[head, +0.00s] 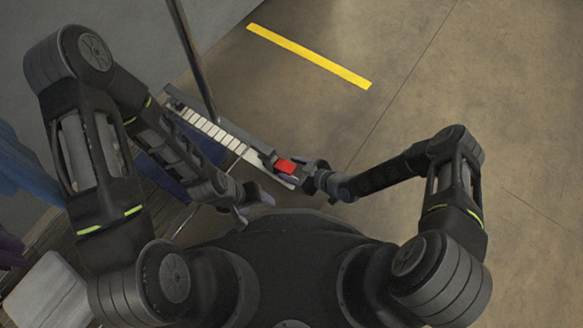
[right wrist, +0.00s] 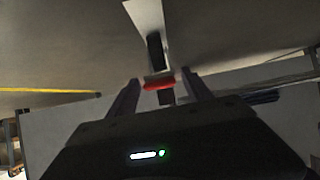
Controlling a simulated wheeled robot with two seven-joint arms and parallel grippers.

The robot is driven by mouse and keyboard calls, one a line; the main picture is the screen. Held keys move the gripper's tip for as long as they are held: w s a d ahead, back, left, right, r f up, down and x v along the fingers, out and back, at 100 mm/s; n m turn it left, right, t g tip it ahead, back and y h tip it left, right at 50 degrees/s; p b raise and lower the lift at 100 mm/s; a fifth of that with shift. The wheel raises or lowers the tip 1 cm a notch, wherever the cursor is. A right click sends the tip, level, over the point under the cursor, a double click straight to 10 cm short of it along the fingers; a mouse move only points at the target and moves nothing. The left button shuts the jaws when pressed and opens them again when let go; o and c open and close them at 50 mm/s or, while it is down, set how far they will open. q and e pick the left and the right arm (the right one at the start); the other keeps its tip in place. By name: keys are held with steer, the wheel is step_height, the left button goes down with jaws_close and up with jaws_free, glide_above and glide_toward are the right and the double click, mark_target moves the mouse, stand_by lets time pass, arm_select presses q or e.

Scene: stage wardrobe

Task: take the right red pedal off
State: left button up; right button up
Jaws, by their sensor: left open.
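A red pedal (head: 286,166) sits at the right end of a long pale rail with a row of white blocks (head: 213,131) in the head view. In the right wrist view the red pedal (right wrist: 158,86) lies between the fingertips of my right gripper (right wrist: 161,88). That gripper's fingers are apart, with a visible gap on each side of the pedal. In the head view my right gripper (head: 302,174) is at the pedal from the right. My left gripper (head: 257,203) is open and empty, below and left of the pedal. Only one red pedal is visible.
A metal pole (head: 197,65) rises behind the rail. Blue cloth (head: 28,172) hangs at the far left, and a pale grey seat-like object (head: 47,290) is at lower left. A yellow strip (head: 309,56) marks the floor. The floor to the right is clear.

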steer(key=p+v, duration=0.2)
steer(key=v, duration=0.5)
steer(key=shift+s+d+r, duration=0.2)
steer(key=shift+d, duration=0.05)
stand_by(0.6)
